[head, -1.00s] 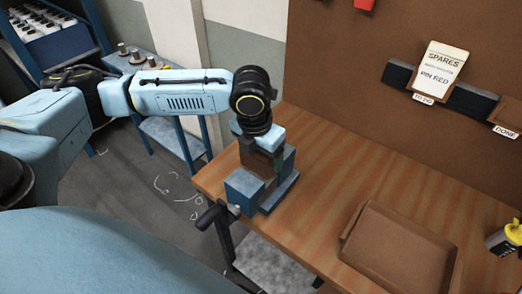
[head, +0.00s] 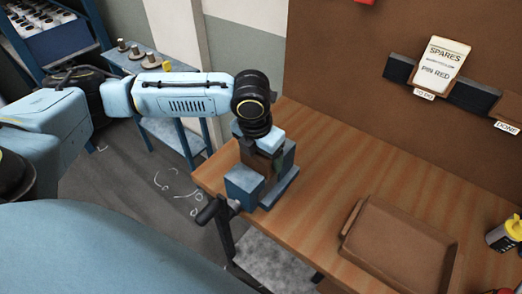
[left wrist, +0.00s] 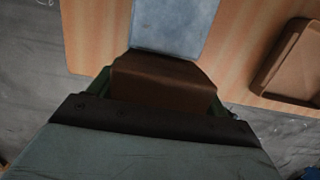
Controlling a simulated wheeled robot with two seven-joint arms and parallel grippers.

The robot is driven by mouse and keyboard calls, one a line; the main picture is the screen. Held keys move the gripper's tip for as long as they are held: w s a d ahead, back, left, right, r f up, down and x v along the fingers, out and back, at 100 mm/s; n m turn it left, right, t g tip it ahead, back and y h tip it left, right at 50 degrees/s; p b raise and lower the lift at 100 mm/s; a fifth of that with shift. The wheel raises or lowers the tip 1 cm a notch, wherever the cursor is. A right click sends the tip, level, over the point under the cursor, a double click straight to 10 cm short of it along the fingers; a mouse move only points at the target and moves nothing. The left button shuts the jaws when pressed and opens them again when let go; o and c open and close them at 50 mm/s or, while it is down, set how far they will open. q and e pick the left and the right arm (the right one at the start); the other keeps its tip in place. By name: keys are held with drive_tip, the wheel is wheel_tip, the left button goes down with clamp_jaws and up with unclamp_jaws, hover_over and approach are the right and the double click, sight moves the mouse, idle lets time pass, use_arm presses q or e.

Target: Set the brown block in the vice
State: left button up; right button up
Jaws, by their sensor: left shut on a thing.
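The brown block (head: 257,160) is between the jaws of the blue vice (head: 244,184) at the left corner of the workbench. My left gripper (head: 262,146) is above the vice and shut on the block. In the left wrist view the brown block (left wrist: 164,80) sits between the fingertips, with a blue-grey part of the vice (left wrist: 172,25) beyond it. The gripper hides part of the block, so I cannot tell whether it rests on the vice bed. The vice's dark handle (head: 207,210) sticks out at the front. My right gripper is not in view.
A brown tray (head: 400,245) lies on the wooden bench (head: 325,185), right of the vice. A yellow-topped bottle (head: 505,235) stands at the right edge. A card reading "SPARES PIN RED" (head: 441,68) hangs on the back board. The bench between vice and tray is clear.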

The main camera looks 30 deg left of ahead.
use_arm(q)
drive_tip(key=shift+f, duration=0.85)
drive_tip(key=o, duration=1.9)
drive_tip(key=shift+f, duration=0.1)
drive_tip(key=r, duration=0.4)
drive_tip(key=s+r, duration=0.1)
drive_tip(key=r, duration=0.4)
drive_tip(key=s+r, duration=0.1)
drive_tip(key=r, duration=0.3)
drive_tip(key=shift+a+r+p, duration=0.1)
drive_tip(key=shift+r+p, duration=0.05)
drive_tip(key=shift+p, duration=0.15)
